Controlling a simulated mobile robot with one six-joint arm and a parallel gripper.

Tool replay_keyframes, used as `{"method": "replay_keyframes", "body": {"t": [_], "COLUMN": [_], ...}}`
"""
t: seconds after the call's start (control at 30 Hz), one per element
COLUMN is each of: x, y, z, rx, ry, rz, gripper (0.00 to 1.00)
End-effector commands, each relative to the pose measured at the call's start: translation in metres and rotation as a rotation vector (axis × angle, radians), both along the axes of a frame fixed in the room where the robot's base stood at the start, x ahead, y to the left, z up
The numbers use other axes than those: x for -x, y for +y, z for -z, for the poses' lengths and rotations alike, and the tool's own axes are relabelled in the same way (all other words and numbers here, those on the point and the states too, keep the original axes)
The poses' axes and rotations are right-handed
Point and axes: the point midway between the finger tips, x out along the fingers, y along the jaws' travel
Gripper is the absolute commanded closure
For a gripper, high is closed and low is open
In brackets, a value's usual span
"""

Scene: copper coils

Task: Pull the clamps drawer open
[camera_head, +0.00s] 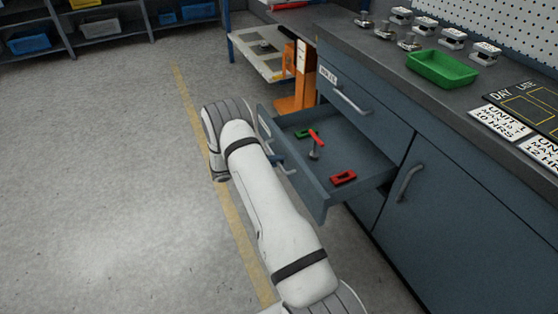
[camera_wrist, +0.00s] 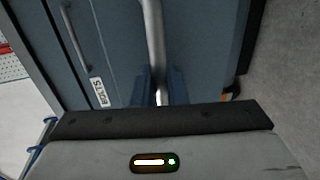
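The lower drawer (camera_head: 318,200) stands pulled well out from the cabinet. A red clamp (camera_head: 343,178), a red-handled tool (camera_head: 315,138) and a green piece (camera_head: 302,134) lie inside it. A pale label (camera_head: 265,127) on its front is too small to read. Its silver handle shows in the head view (camera_head: 287,168), and in the wrist view the bar (camera_wrist: 154,40) runs between my two blue fingers. My gripper (camera_wrist: 160,88) is shut on this handle. In the head view, my arm mostly hides the gripper.
The closed upper drawer (camera_head: 365,105) is labelled BOLTS (camera_wrist: 97,93). A cabinet door (camera_head: 450,200) is beside it. A green tray (camera_head: 442,68) and several metal parts are on the worktop. An orange stand (camera_head: 300,90) is behind the drawer. The floor at left is clear.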

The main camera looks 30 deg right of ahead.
Motion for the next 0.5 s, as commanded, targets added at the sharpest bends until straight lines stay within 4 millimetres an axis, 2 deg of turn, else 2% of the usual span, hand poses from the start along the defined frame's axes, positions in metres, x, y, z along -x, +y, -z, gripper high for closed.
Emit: {"method": "replay_keyframes", "body": {"t": [0.03, 0.23, 0.5], "x": [-0.0066, -0.0042, -0.0030], "y": [0.0009, -0.0004, 0.0019], "z": [-0.0026, -0.0019, -0.0024], "rx": [-0.001, -0.001, 0.000], "ry": [-0.012, -0.009, -0.006], "rz": [-0.014, -0.007, -0.005], "gripper": [0.86, 0.70, 0.70]}}
